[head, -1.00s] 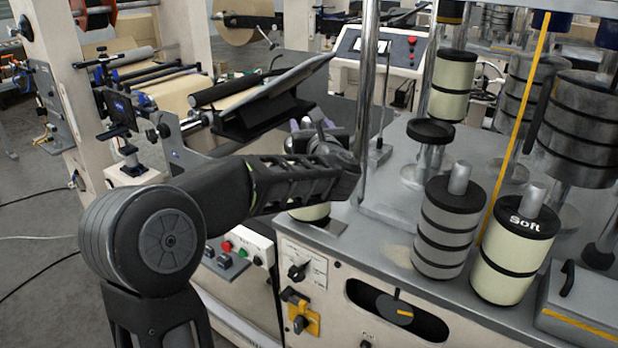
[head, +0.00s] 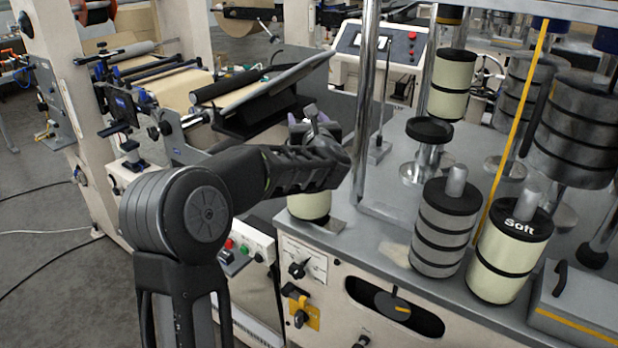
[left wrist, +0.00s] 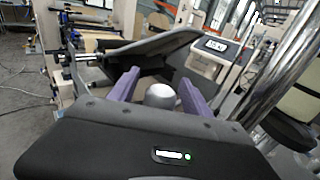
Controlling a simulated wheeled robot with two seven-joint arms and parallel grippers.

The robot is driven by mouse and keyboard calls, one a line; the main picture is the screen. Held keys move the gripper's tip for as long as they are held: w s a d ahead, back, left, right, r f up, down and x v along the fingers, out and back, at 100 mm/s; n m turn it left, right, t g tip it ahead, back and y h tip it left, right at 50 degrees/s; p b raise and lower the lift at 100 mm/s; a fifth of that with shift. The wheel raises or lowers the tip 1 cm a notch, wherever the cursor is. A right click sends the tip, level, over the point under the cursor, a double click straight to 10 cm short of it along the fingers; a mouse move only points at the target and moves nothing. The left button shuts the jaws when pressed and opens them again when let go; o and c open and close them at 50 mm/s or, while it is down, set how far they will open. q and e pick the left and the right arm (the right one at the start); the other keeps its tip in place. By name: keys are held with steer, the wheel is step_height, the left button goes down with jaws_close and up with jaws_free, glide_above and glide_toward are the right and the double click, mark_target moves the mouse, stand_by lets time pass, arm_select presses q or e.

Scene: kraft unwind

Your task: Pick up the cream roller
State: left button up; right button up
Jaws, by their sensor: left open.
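A cream roller (head: 310,204) stands at the left edge of the grey bench, its upper part hidden behind my left forearm. My left gripper (head: 314,128) is above it, partly hidden by the arm. In the left wrist view its two purple fingers (left wrist: 159,88) are apart, on either side of a rounded metal knob (left wrist: 160,96). I cannot tell whether they touch it. Another cream roller (head: 508,257), marked "Soft", with black bands and a metal spindle, stands upright at the right. A third cream roller (head: 447,98) is further back. My right gripper is not in view.
A grey banded roller (head: 442,233) stands beside the "Soft" one. A chrome post (head: 366,110) rises close to the right of my gripper. A slanted dark panel (head: 265,105) is behind it. A grey box (head: 585,300) sits at the right front.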

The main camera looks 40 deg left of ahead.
arm_select(q)
steer(key=shift+c, duration=0.4)
jaws_close()
stand_by(0.9)
steer(key=shift+r, duration=0.2)
